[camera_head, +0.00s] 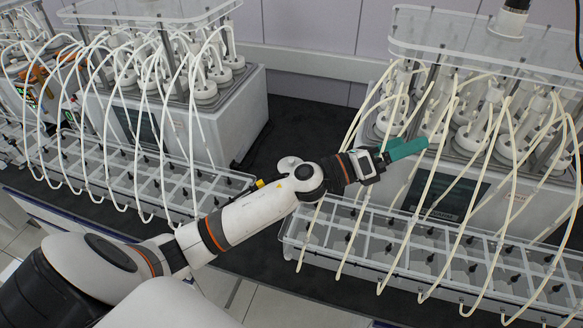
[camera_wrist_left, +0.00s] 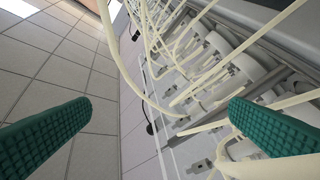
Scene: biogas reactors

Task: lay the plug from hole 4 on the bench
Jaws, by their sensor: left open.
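My left gripper (camera_head: 408,148) has teal fingers and is in front of the right reactor unit, near its hanging cream tubes. In the left wrist view the two finger pads of the left gripper (camera_wrist_left: 162,106) are wide apart, with nothing held between them. Small black plugs (camera_head: 430,258) show along the clear tray of the right unit. I cannot tell which one belongs to hole 4; no hole numbers are readable. The bench (camera_head: 290,125) is dark and shows bare between the two units. My right gripper is not in view.
The right reactor unit (camera_head: 455,205) and the left reactor unit (camera_head: 240,115) carry white-capped bottles and many looping tubes. A clear compartment tray (camera_head: 345,225) runs along the right unit's front. Tubes hang close around my left gripper.

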